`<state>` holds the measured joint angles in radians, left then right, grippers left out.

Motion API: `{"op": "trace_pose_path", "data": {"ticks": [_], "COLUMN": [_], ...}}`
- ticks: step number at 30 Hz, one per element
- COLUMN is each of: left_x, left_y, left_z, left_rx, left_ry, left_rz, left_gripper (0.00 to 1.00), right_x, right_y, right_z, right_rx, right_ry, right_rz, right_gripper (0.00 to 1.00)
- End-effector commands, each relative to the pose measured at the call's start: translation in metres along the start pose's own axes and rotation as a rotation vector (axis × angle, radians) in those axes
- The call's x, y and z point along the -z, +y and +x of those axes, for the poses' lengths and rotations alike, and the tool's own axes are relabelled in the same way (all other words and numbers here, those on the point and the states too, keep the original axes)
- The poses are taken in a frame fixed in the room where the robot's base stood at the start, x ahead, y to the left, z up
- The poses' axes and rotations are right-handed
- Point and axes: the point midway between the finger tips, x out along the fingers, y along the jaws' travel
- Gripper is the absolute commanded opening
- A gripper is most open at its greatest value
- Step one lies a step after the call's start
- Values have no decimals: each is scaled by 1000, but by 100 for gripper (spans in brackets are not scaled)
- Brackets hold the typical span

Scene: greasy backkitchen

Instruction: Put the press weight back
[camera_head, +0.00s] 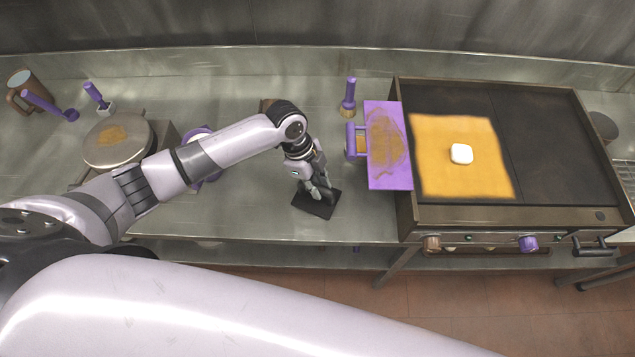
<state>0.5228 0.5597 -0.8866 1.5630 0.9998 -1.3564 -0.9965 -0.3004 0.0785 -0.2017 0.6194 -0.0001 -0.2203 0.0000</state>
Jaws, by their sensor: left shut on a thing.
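A flat black square plate, which looks like the press weight (312,208), is on or just above the steel counter, left of the griddle. My left gripper (318,191) points down over its middle and is shut on it. The fingers hide the part they grip, and I cannot tell whether the plate touches the counter. My right gripper is out of view.
The griddle (560,150) stands at right with an orange sheet and a white block (461,153) on it. A purple board (404,175) overlaps its left edge. A brush (348,98) stands behind. A round lidded appliance (117,155) is at left. Counter (260,222) in front is clear.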

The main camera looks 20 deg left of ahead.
Motion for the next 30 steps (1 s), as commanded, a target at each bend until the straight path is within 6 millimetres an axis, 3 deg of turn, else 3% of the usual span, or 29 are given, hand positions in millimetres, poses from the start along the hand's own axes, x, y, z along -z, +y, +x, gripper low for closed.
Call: {"op": "trace_pose_path", "data": {"ticks": [11, 12, 18, 21, 30], "left_x": [0, -1, -1, -1, 0], "left_y": [-1, 0, 0, 0, -1], "left_z": [3, 4, 3, 3, 0], "left_rx": [3, 1, 1, 1, 2], "left_ry": [2, 0, 0, 0, 0], "left_rz": [1, 1, 1, 1, 1], "left_gripper": [0, 21, 34, 39, 39], "right_x": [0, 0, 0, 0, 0], "right_y": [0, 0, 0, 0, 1], "right_z": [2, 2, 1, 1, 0], "right_rx": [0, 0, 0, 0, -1], "right_ry": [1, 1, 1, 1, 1], "right_rz": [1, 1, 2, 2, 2], "right_gripper": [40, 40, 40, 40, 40]}}
